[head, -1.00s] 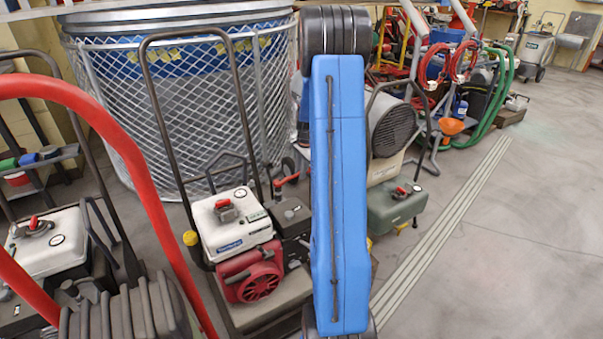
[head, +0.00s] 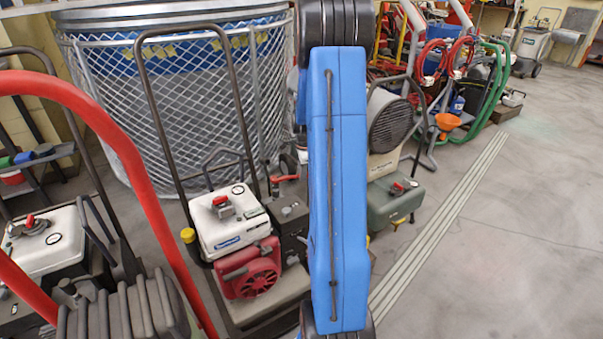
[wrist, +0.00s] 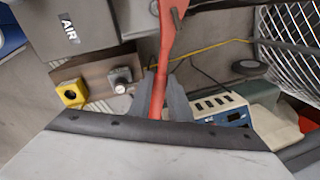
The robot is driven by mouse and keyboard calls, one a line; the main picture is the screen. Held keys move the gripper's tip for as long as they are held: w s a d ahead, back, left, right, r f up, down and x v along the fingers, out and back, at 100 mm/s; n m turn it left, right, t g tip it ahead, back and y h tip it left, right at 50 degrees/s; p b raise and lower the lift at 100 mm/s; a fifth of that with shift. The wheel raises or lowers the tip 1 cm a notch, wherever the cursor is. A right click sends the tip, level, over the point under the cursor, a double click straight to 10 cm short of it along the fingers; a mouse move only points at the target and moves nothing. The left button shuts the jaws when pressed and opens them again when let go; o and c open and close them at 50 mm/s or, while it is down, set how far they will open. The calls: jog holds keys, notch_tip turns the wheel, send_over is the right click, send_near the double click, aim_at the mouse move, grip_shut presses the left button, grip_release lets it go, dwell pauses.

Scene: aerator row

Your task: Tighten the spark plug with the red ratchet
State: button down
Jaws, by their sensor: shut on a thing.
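My gripper (wrist: 160,95) shows in the wrist view, its grey fingers shut on the red ratchet (wrist: 167,45). The ratchet's red handle runs up from between the fingers, and its wider end is at the top edge of the picture. In the head view my blue arm hides the gripper. A silver knob-like fitting (wrist: 122,80) sits left of the fingers, apart from the ratchet; I cannot tell whether it is the spark plug. The machine with a white tank (head: 230,220) and red fan housing (head: 250,270) stands left of my arm in the head view.
A grey box marked AIR (wrist: 78,22) and a yellow cap (wrist: 72,92) lie left of the gripper. A mesh-wrapped drum (head: 190,100) stands behind the machine. A green tank (head: 393,200) is right of my arm. Floor at right (head: 510,240) is clear.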

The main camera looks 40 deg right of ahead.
jog(key=shift+s+a+m+g+h, duration=0.15)
jog(key=shift+s+a+m, duration=0.65)
jog(key=shift+m, duration=0.35)
jog(key=shift+s+a+m+g+h, duration=0.15)
jog(key=shift+s+a+m, duration=0.6)
jog(key=shift+m, duration=0.4)
jog(key=shift+w+d, duration=0.1)
jog(key=shift+w+d+n, duration=0.75)
jog(key=shift+n, duration=0.4)
jog(key=shift+w+d+n, duration=0.7)
jog(key=shift+w+n, duration=0.05)
jog(key=shift+n, duration=0.4)
jog(key=w+n, duration=0.1)
jog(key=w+d+n+y, duration=0.1)
jog(key=n, duration=0.1)
jog(key=w+n+t, duration=0.1)
jog(key=w, duration=0.1)
jog(key=shift+d+n, duration=0.3)
jog(key=shift+n, duration=0.1)
